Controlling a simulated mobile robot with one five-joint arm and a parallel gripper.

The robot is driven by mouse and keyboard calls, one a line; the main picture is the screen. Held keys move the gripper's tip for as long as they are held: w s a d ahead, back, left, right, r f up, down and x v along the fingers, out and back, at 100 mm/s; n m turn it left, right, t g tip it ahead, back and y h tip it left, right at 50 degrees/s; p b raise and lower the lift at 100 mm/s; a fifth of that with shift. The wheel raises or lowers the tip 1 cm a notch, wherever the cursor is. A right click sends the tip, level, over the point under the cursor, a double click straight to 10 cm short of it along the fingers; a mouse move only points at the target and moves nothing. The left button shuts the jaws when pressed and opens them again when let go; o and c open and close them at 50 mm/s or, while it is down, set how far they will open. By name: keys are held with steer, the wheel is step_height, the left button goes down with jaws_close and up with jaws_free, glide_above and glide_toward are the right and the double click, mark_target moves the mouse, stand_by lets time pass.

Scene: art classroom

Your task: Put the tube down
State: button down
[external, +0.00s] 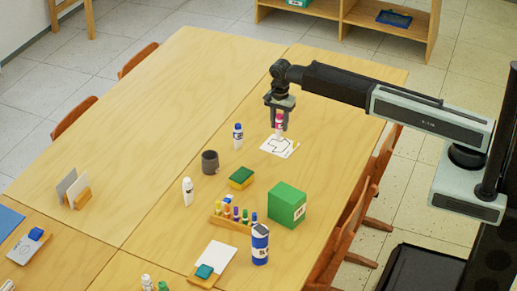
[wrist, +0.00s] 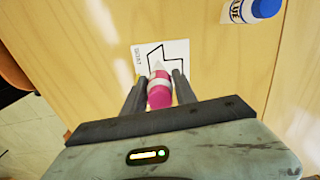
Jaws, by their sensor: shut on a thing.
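The tube (external: 279,121) is white with a pink end and hangs upright in my gripper (external: 279,119). In the wrist view the pink tube (wrist: 160,92) sits between the two dark fingers of my gripper (wrist: 157,88), which are shut on it. Below it lies a white paper with a black line drawing (external: 279,147), also seen beyond the fingertips in the wrist view (wrist: 178,50). The tube's lower end is over the paper; I cannot tell whether it touches it.
A blue-capped glue bottle (external: 238,136) stands left of the paper, with a dark mug (external: 210,162) nearby. A yellow and green sponge (external: 241,178), a green box (external: 287,204) and a wooden marker holder (external: 230,222) are nearer the camera.

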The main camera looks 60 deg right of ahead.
mark_target(272, 145)
steer(key=w+f+b, duration=0.1)
steer(key=f+b, duration=0.1)
steer(key=w+f+b, duration=0.2)
steer(key=shift+d+f, duration=0.1)
steer(key=shift+r, duration=0.25)
steer(key=shift+f, duration=0.15)
steer(key=c, duration=1)
jaws_free()
